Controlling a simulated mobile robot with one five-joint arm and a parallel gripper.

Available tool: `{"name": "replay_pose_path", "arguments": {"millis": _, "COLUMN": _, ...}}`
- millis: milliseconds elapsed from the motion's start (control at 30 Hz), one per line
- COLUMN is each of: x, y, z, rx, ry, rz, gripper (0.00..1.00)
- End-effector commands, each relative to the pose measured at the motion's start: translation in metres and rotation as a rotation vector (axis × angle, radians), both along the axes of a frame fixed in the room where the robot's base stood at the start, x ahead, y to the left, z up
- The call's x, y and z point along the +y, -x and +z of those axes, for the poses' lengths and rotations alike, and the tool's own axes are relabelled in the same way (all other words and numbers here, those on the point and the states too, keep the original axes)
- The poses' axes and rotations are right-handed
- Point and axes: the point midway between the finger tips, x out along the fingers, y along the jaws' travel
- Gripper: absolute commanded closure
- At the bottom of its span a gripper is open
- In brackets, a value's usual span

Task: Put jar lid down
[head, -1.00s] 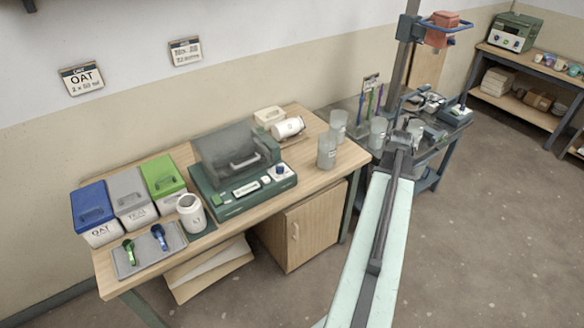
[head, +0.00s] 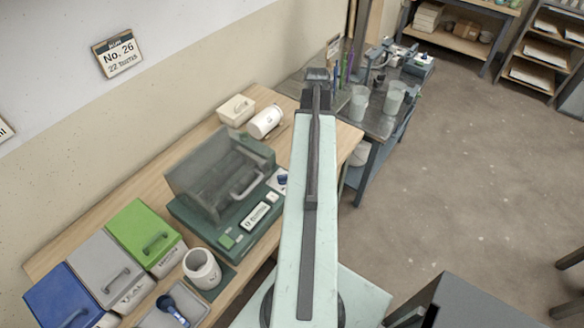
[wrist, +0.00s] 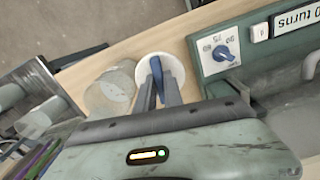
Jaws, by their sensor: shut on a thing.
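The jar lid is a white disc (wrist: 177,68) with a blue grip in the wrist view. My gripper (wrist: 158,88) is shut on the blue grip, with a grey finger on each side. The lid shows over the wooden bench top, between a clear beaker and the green machine; whether it touches the wood I cannot tell. In the head view the arm hides the lid and the fingertips. An open white jar (head: 202,268) stands upright at the near end of the bench, and another white jar (head: 265,122) lies on its side at the back.
The green machine (wrist: 221,62) with a blue dial is close right of the lid. A clear beaker (wrist: 110,92) is close left. Blue, grey and green lidded bins (head: 145,238) line the near end of the bench. A dark side table (head: 378,122) holds more beakers.

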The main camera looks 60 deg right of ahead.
Motion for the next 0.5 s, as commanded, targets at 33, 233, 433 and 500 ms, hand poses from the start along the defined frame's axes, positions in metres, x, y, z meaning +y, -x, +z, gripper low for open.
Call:
{"name": "replay_pose_path", "arguments": {"millis": 33, "x": 0.001, "y": -0.002, "z": 0.000, "rx": 0.000, "ry": 0.000, "rz": 0.003, "gripper": 1.00}}
{"name": "replay_pose_path", "arguments": {"millis": 233, "x": 0.002, "y": -0.005, "z": 0.000, "rx": 0.000, "ry": 0.000, "rz": 0.010, "gripper": 1.00}}
{"name": "replay_pose_path", "arguments": {"millis": 433, "x": 0.006, "y": -0.007, "z": -0.038, "rx": 0.001, "ry": 0.000, "rz": 0.068, "gripper": 1.00}}
{"name": "replay_pose_path", "arguments": {"millis": 500, "x": 0.008, "y": -0.008, "z": -0.053, "rx": 0.001, "ry": 0.000, "rz": 0.106, "gripper": 1.00}}
